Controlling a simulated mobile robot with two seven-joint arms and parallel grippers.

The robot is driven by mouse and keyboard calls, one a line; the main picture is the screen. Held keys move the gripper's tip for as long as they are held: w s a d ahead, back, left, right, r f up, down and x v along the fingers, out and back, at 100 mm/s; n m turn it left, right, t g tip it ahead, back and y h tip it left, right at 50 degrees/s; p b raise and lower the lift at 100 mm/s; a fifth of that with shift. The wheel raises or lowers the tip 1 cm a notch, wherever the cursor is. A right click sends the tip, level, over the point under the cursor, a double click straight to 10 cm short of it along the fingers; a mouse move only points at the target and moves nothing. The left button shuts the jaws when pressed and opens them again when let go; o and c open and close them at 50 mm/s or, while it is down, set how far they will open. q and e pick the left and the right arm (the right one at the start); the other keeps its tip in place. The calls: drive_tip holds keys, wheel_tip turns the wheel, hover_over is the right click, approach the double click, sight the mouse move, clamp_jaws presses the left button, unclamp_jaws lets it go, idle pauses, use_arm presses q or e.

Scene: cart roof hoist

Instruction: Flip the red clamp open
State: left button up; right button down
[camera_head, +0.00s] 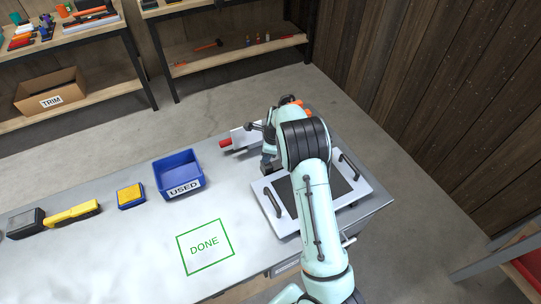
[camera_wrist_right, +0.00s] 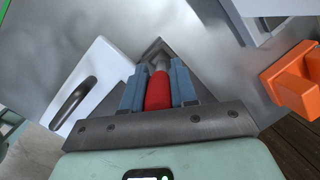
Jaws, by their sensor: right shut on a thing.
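The red handle of the clamp (camera_wrist_right: 158,91) is between the two blue fingers of my right gripper (camera_wrist_right: 158,88) in the wrist view. The gripper is shut on it. A grey metal part lies just beyond the fingertips. In the head view my right gripper (camera_head: 269,163) points down beside the white panel (camera_head: 277,230), and my arm hides much of that area. A red end piece (camera_head: 225,143) shows left of the arm on a grey fixture; I cannot tell whether it belongs to the held clamp. My left gripper is not in view.
The panel has black handles. An orange part (camera_wrist_right: 292,78) stands right of the gripper. On the bench are a blue USED bin (camera_head: 179,172), a yellow-topped block (camera_head: 130,195), a yellow tool (camera_head: 72,214) and a green DONE square (camera_head: 205,246). Shelves stand behind.

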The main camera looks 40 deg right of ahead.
drive_tip(key=shift+w+d+g, duration=0.15)
drive_tip(key=shift+w+g, duration=0.4)
drive_tip(key=shift+g, duration=0.15)
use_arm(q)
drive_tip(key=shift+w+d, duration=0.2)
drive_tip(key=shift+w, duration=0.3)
use_arm(e)
drive_tip(key=shift+w+d+f+g+y, duration=0.15)
drive_tip(key=shift+w+g+y, duration=0.35)
drive_tip(key=shift+g, duration=0.8)
drive_tip(key=shift+w+g, duration=0.2)
drive_tip(key=shift+g, duration=0.1)
drive_tip(key=c, duration=0.9)
unclamp_jaws()
